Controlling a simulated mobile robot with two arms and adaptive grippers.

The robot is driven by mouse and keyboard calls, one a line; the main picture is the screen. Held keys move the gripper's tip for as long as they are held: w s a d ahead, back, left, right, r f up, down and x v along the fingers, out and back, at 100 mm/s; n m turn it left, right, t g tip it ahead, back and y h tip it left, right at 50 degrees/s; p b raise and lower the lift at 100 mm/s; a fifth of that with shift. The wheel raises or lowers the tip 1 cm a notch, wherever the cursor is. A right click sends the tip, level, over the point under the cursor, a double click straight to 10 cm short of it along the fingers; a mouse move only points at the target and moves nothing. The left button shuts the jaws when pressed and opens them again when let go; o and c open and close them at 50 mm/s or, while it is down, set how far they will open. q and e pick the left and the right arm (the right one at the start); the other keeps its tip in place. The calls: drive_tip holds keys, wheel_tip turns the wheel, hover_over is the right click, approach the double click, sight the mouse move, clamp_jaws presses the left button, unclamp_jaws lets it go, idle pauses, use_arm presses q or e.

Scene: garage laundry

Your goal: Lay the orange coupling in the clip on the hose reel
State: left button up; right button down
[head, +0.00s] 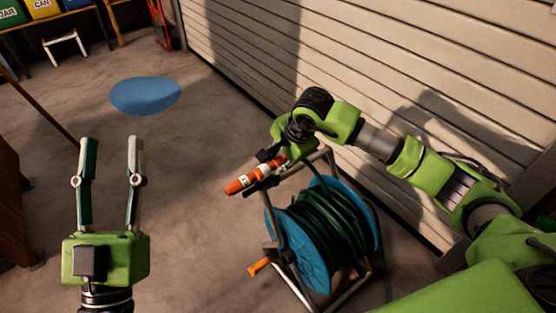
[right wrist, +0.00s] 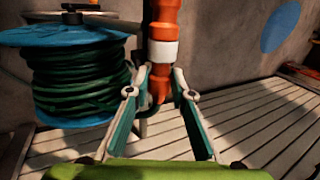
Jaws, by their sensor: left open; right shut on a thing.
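The orange coupling (head: 240,184) with a white band shows near the top of the hose reel (head: 325,228), which has blue discs and wound green hose. My right gripper (head: 276,163) is shut on the coupling. In the right wrist view the coupling (right wrist: 164,22) runs up from between the fingers of my right gripper (right wrist: 160,76), and the reel (right wrist: 80,80) is to its left. A dark piece lies by the coupling at the reel frame's top; I cannot tell if it is the clip or whether they touch. My left gripper (head: 110,141) is open and empty, left of the reel.
The slatted wall (head: 250,55) rises behind the reel. An orange crank handle (head: 259,266) sticks out at the reel's lower left. A flat blue round patch (head: 145,95) lies on the floor. Bins (head: 45,8) stand at the far left. The floor between left gripper and reel is clear.

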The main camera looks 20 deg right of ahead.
use_arm(q)
drive_tip(key=shift+f, duration=0.15)
use_arm(e)
drive_tip(key=shift+s+f+g, duration=0.15)
drive_tip(key=shift+s+f, duration=0.1)
drive_tip(key=shift+f, duration=0.3)
drive_tip(key=shift+s+f+g, duration=0.15)
drive_tip(key=shift+s+f, duration=0.1)
drive_tip(key=shift+f, duration=0.3)
drive_tip(key=c, duration=1.8)
unclamp_jaws()
drive_tip(key=shift+o, duration=0.5)
drive_tip(key=shift+w+f, duration=0.25)
drive_tip(key=shift+f, duration=0.05)
use_arm(q)
drive_tip(key=shift+w+f, duration=0.2)
drive_tip(key=shift+w, duration=0.15)
use_arm(e)
drive_tip(key=shift+r, duration=0.15)
drive_tip(key=shift+d+r, duration=0.1)
drive_tip(key=shift+r, duration=0.15)
use_arm(q)
drive_tip(key=shift+r, duration=0.1)
use_arm(e)
drive_tip(key=v, duration=1.1)
drive_tip(key=shift+r, duration=0.4)
